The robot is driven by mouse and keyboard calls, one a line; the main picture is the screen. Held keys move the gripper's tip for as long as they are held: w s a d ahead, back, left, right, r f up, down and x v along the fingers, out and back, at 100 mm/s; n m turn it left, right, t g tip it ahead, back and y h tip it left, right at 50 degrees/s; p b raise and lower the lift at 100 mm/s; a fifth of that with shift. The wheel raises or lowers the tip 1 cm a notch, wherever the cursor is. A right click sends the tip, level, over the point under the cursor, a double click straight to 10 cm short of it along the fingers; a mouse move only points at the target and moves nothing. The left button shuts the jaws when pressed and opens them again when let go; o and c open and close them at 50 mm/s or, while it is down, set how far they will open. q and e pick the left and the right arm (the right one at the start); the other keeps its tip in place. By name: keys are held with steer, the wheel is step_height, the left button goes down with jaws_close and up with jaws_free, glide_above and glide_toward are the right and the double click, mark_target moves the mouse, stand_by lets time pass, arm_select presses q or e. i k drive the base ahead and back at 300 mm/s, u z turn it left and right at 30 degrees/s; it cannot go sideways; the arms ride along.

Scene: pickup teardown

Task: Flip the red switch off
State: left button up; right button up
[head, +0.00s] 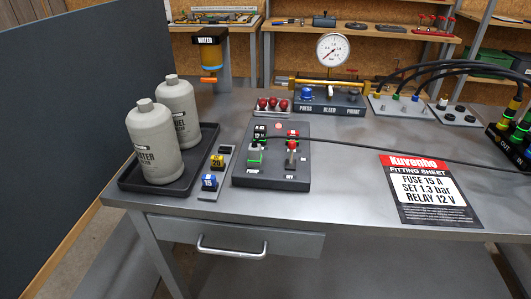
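A dark switch box (300,177) sits on the grey metal workbench, left of the middle. The red switch (292,146) is on its right half, with a silver lever and red parts around it. A switch with green parts (256,146) is on the box's left half, above a label that appears to read PUMP. The red switch's lever appears to stand up, but its exact position is too small to tell. Neither of my grippers is in view.
Two grey bottles (154,145) stand in a black tray (184,183) at the left. Fuse blocks (209,182) lie beside the box. A black cable (370,149) runs right across the bench. A gauge (332,50) stands behind. A fitting sheet (431,205) lies at right.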

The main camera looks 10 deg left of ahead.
mark_target(291, 144)
steer(key=u, duration=2.5)
steer(key=k, duration=1.1)
steer(key=z, duration=1.4)
steer(key=i, duration=0.5)
steer(key=u, duration=0.05)
